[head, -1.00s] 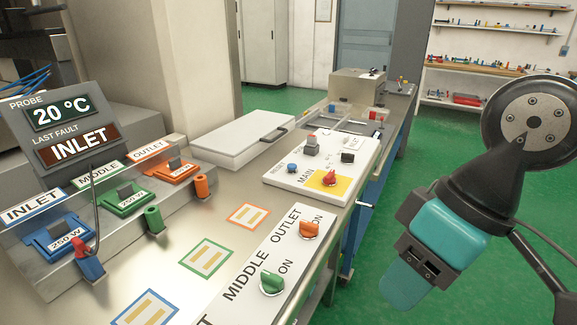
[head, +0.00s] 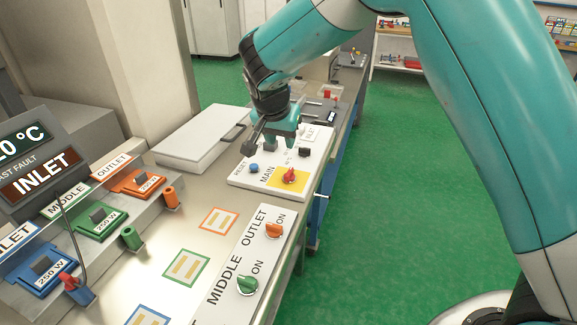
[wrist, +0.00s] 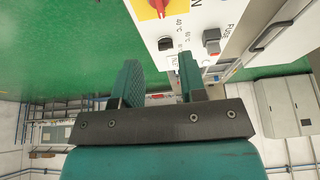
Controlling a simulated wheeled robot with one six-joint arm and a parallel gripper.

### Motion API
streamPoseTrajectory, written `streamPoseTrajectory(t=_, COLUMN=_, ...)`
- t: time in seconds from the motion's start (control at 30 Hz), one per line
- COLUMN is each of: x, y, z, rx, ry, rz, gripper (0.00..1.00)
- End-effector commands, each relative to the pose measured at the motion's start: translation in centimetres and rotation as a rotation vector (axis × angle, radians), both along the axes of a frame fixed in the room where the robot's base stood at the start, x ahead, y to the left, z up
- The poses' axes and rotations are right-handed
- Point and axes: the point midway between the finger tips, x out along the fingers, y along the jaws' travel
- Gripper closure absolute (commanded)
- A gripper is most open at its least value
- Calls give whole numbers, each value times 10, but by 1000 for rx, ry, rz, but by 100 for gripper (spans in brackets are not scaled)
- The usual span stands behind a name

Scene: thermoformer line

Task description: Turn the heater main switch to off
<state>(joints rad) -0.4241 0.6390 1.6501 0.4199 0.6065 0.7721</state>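The heater main switch (head: 289,176) is a red knob on a yellow plate beside the word MAIN, on the white control panel (head: 240,182). In the wrist view the red knob (wrist: 157,6) is at the top edge, partly cut off. Which way it points is hard to tell. My gripper (head: 283,143) hangs over the far part of this panel, beyond the switch and apart from it. In the wrist view my gripper (wrist: 158,68) has its two teal fingers spread with nothing between them.
The panel also has a blue reset button (head: 254,168) and a black switch (head: 305,152). Nearer are an orange knob (head: 274,230) and a green knob (head: 248,285). A white lidded box (head: 190,142) stands left of the panel. Green floor lies to the right.

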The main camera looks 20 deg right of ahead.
Motion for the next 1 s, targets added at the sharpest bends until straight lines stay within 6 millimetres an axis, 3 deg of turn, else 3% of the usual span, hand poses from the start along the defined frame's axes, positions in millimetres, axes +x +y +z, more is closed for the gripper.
streamPoseTrajectory(t=0.4, x=28, y=-22, z=-86, rx=-1, ry=7, rz=1, gripper=62)
streamPoseTrajectory(t=0.6, x=39, y=-29, z=-119, rx=1, ry=4, rz=2, gripper=62)
streamPoseTrajectory(t=0.8, x=45, y=-33, z=-135, rx=1, ry=2, rz=3, gripper=62)
streamPoseTrajectory(t=1.0, x=46, y=-33, z=-138, rx=1, ry=2, rz=3, gripper=62)
